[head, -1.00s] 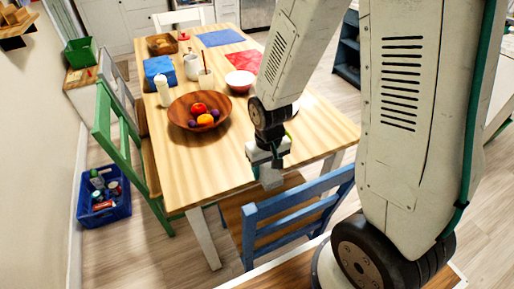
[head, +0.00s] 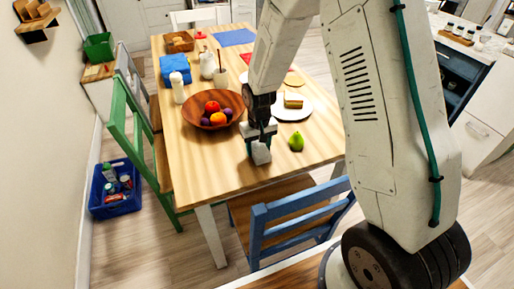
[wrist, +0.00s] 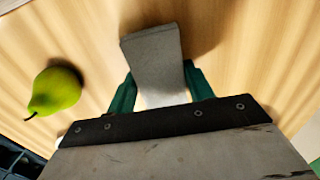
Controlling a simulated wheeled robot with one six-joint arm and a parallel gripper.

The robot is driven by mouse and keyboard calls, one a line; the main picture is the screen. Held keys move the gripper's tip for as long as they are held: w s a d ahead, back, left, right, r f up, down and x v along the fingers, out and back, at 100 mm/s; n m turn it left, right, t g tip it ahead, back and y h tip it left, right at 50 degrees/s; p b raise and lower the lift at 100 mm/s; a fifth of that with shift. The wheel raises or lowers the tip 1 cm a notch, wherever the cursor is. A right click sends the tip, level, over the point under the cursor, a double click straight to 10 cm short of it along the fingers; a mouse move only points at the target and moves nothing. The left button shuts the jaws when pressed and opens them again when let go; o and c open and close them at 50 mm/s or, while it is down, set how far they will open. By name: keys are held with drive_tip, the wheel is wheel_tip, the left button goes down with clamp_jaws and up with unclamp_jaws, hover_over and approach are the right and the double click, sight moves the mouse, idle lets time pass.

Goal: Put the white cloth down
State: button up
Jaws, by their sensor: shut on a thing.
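The white cloth (head: 261,154) hangs from my gripper (head: 259,134) at the near part of the wooden table (head: 205,170). In the wrist view, the cloth (wrist: 153,55) looks grey and folded, pinched between the green fingers of my gripper (wrist: 160,80). It is over the tabletop and casts a shadow beside it. I cannot tell whether its lower end touches the wood.
A green pear (head: 296,142) stands just right of the cloth. A plate with cake (head: 292,106) lies behind the pear. A fruit bowl (head: 213,110) is to the left. A blue chair (head: 290,215) stands at the near edge. Bare wood lies left of the cloth.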

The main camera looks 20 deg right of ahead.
sight(259, 147)
drive_tip(key=shift+f, duration=0.3)
drive_tip(key=o, duration=1)
drive_tip(key=shift+o, duration=0.2)
wheel_tip(259, 147, up, 12)
drive_tip(key=s+d+r, duration=0.2)
drive_tip(key=s+r, duration=0.9)
drive_tip(key=r, duration=0.3)
drive_tip(key=s+r, duration=0.2)
drive_tip(key=s, duration=0.7)
drive_tip(key=s+r+t, duration=0.1)
drive_tip(key=s+r, duration=0.2)
drive_tip(key=s, duration=0.7)
drive_tip(key=shift+d+r, duration=0.2)
drive_tip(key=shift+r, duration=0.05)
